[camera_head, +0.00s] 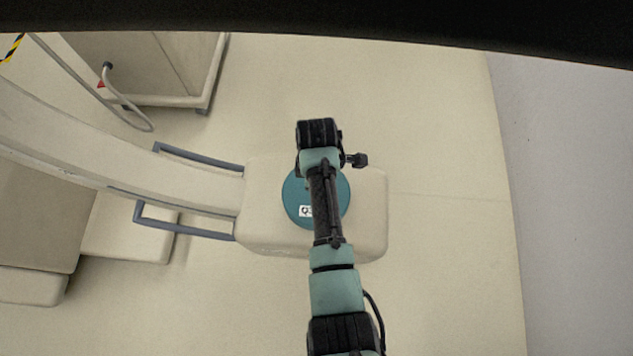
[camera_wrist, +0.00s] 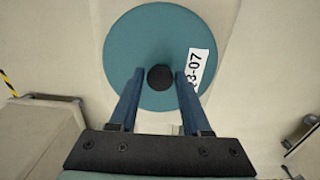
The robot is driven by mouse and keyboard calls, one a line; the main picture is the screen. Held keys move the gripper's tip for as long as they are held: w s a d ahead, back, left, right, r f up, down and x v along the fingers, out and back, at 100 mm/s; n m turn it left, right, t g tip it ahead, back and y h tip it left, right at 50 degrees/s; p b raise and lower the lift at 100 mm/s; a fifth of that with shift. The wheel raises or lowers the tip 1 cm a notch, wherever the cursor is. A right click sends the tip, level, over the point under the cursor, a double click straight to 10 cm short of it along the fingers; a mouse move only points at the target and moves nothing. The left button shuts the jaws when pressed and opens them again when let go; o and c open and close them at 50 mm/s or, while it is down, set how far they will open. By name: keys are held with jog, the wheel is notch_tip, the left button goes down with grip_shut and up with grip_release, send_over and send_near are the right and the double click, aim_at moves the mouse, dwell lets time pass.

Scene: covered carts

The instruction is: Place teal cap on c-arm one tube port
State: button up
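The teal cap (camera_wrist: 125,38) is a round disc with a black knob (camera_wrist: 160,78) at its centre and a white label (camera_wrist: 198,68), partly covered by a finger. In the head view, the teal cap (camera_head: 293,200) lies over the pale, rounded c-arm one housing (camera_head: 371,215), partly hidden by my arm. The tube port is hidden, and I cannot tell whether the cap is seated or just above it. My gripper (camera_wrist: 160,74) has its two blue fingers on either side of the knob, close against it. In the head view the fingertips are hidden.
The curved c-arm (camera_head: 70,135) runs left from the housing, with grey-blue rails (camera_head: 190,230) beside it. A beige cabinet (camera_head: 150,65) with a hose stands at the upper left. The floor (camera_head: 445,150) right of the housing is clear.

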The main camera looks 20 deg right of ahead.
jog(key=shift+o, duration=1.2)
jog(key=shift+r, duration=0.15)
notch_tip(320, 180, up, 12)
jog(key=p, duration=0.1)
jog(key=shift+p, duration=0.3)
